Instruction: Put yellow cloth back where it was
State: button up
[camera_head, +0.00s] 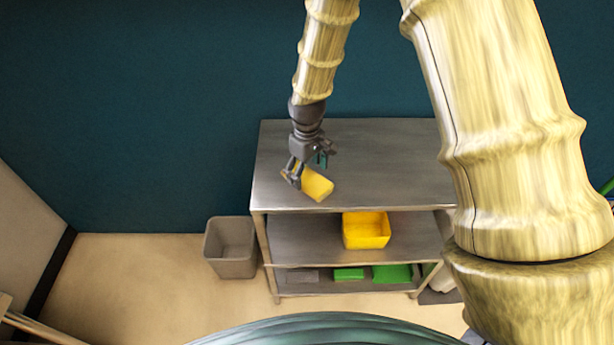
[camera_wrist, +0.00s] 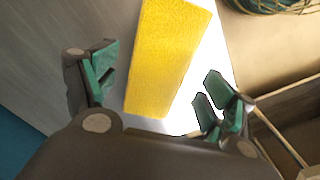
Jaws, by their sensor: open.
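The yellow cloth (camera_head: 317,184) is a folded, block-like piece lying on the top shelf of a metal rack (camera_head: 380,160), near its front left edge. In the wrist view the yellow cloth (camera_wrist: 165,60) stretches away from between my fingers. My gripper (camera_head: 307,172) is just above and left of the cloth, and in the wrist view its green-padded fingers (camera_wrist: 155,95) are spread wide on either side of the cloth's near end. The gripper is open. I cannot tell whether a finger touches the cloth. Part of the cloth is hidden behind the gripper in the head view.
A yellow bin (camera_head: 367,231) stands on the middle shelf. Green items (camera_head: 391,274) lie on the bottom shelf. A grey waste bin (camera_head: 231,247) stands on the floor left of the rack. A dark teal wall (camera_head: 130,110) rises behind. The top shelf's back is clear.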

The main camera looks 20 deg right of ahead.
aim_at(307, 177)
notch_tip(307, 177, up, 10)
jog(key=b, duration=0.1)
jog(key=shift+f+b, duration=0.15)
jog(key=shift+b, duration=0.25)
dwell(0.5)
